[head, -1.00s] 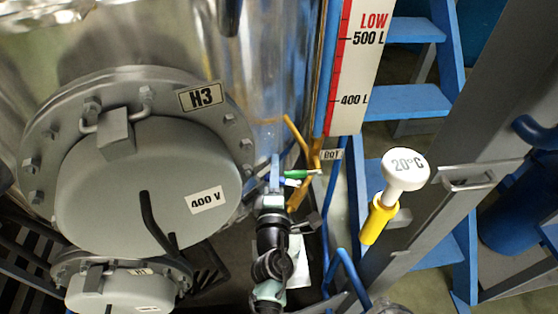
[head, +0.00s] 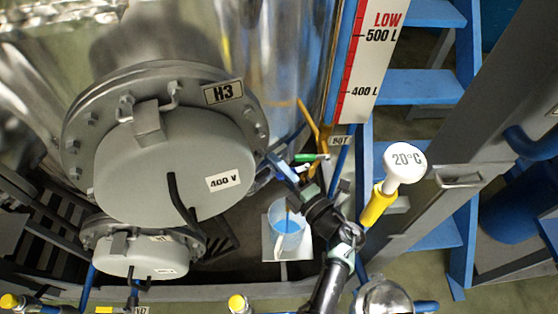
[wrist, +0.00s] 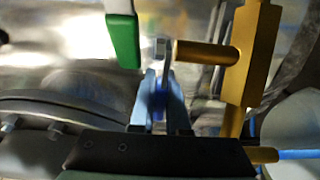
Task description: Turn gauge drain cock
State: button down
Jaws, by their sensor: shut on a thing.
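The gauge drain cock has a green handle (head: 309,157), beside the base of the level gauge (head: 368,62) and its BOT tag. In the wrist view the green handle (wrist: 123,40) hangs at upper left, and a brass stem (wrist: 205,53) joins a brass body (wrist: 254,55) at right. My gripper (head: 273,160) reaches up from lower right, with its fingertips just left of the green handle. Blur and the fingers hide the exact contact.
A clear jug (head: 287,232) with blue liquid stands below my gripper on a pale plate. The grey H3 heater flange (head: 165,165) is close at left. A 20°C thermometer (head: 404,163) and blue ladder (head: 423,85) are at right.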

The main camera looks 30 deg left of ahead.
jog(key=shift+s+d+n+g, duration=0.1)
jog(key=shift+s+n+g, duration=0.15)
jog(key=shift+n+g, duration=0.2)
jog(key=shift+g+y, duration=0.25)
jog(key=shift+y, duration=0.05)
jog(key=c, duration=0.9)
grip_release()
